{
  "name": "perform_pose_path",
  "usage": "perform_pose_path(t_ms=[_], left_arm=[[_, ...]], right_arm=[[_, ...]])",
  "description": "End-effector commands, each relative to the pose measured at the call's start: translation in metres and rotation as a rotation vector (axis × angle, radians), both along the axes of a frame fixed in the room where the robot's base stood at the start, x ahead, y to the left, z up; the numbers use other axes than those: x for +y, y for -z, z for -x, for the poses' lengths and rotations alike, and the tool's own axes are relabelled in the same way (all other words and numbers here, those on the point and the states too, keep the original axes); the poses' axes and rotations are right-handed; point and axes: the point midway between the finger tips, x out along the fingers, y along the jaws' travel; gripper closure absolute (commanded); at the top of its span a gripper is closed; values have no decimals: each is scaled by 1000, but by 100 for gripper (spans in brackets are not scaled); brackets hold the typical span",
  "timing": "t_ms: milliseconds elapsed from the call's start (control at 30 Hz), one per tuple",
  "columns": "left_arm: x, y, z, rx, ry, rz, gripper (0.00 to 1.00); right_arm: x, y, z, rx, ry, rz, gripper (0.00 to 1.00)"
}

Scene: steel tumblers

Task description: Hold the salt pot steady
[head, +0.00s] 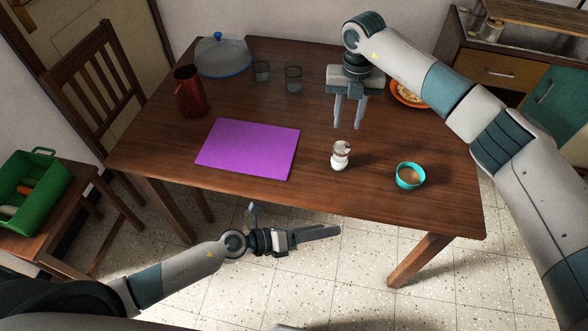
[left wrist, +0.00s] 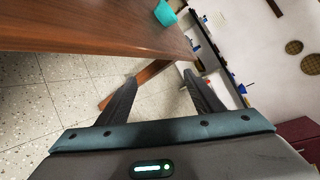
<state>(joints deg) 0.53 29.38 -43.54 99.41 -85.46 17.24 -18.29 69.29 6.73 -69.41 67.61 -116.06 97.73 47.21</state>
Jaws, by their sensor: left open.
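The salt pot (head: 340,156) stands upright on the wooden table, a small white pot with a shiny metal-looking top. It is right of the purple mat and left of the teal cup. My left gripper (head: 325,232) is open and empty, off the table's front edge and apart from the pot. In the left wrist view my left gripper (left wrist: 163,92) has its fingers spread with nothing between them; the pot is not seen there. My right gripper (head: 349,112) hangs above the table behind the pot, fingers pointing down, apart with a gap and empty.
The teal cup (head: 410,176) with brown liquid is near the front right; it also shows in the left wrist view (left wrist: 165,13). The purple mat (head: 248,148), red jug (head: 189,92), glasses (head: 293,76), covered dish (head: 222,55) and orange plate (head: 405,95) share the table (head: 300,205).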

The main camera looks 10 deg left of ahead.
Motion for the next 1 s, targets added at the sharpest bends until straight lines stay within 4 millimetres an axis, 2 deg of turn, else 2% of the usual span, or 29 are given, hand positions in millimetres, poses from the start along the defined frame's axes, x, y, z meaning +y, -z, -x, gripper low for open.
perform_pose_path(t_ms=[33, 167, 300, 500, 700, 1000], left_arm=[[-1, -13, -5, -71, 28, -32, 40], [6, -38, -23, -268, 83, -152, 40], [33, -57, -60, -469, 87, -323, 40], [75, -74, -101, -652, 73, -539, 40], [95, -81, -118, -718, 66, -641, 40], [97, -82, -119, -724, 64, -652, 40]], right_arm=[[0, 0, 0, 0, 0, 0, 69], [0, 0, 0, 0, 0, 0, 69], [0, 0, 0, 0, 0, 0, 69], [0, 0, 0, 0, 0, 0, 69], [0, 0, 0, 0, 0, 0, 69], [0, 0, 0, 0, 0, 0, 69]])
